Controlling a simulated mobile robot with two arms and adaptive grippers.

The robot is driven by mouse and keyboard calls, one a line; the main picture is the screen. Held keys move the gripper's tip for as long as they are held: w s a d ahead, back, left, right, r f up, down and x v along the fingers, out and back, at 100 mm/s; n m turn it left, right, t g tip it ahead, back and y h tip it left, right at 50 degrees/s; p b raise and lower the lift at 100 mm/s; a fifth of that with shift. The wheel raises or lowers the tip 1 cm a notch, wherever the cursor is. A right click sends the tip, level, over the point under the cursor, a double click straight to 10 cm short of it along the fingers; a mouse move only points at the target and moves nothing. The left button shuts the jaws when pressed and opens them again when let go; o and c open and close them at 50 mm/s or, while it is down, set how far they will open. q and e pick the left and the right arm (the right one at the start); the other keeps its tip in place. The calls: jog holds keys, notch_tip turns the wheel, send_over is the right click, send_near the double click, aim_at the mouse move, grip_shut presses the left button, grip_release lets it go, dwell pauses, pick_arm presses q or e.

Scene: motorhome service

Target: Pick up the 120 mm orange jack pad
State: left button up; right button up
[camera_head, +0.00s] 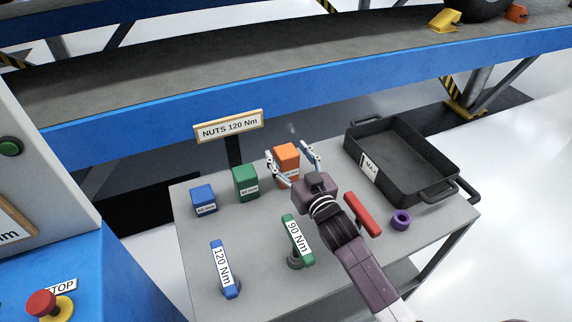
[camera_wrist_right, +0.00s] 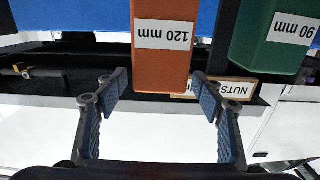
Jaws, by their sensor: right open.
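The orange jack pad (camera_head: 287,152) is a block standing at the back of the grey table, right of a green and a blue block. In the right wrist view the orange pad (camera_wrist_right: 162,60) shows its "120 mm" label upside down. My right gripper (camera_head: 288,149) is open, with one finger showing on each side of the pad. In the wrist view the open fingers (camera_wrist_right: 158,82) flank the pad's near end with gaps on both sides. I cannot tell how deep the pad sits between them. My left gripper is out of view.
The green block (camera_head: 246,183), labelled 90 mm in the wrist view, stands close left. A blue block (camera_head: 204,199), "120 Nm" (camera_head: 224,268) and "90 Nm" (camera_head: 298,240) wrenches, a red bar (camera_head: 361,213), purple ring (camera_head: 401,220) and black tray (camera_head: 425,190) share the table. A NUTS sign (camera_head: 229,127) stands behind.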

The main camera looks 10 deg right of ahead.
jog(key=shift+w+a, duration=0.15)
jog(key=shift+w, duration=0.55)
jog(key=shift+c, duration=0.6)
grip_shut()
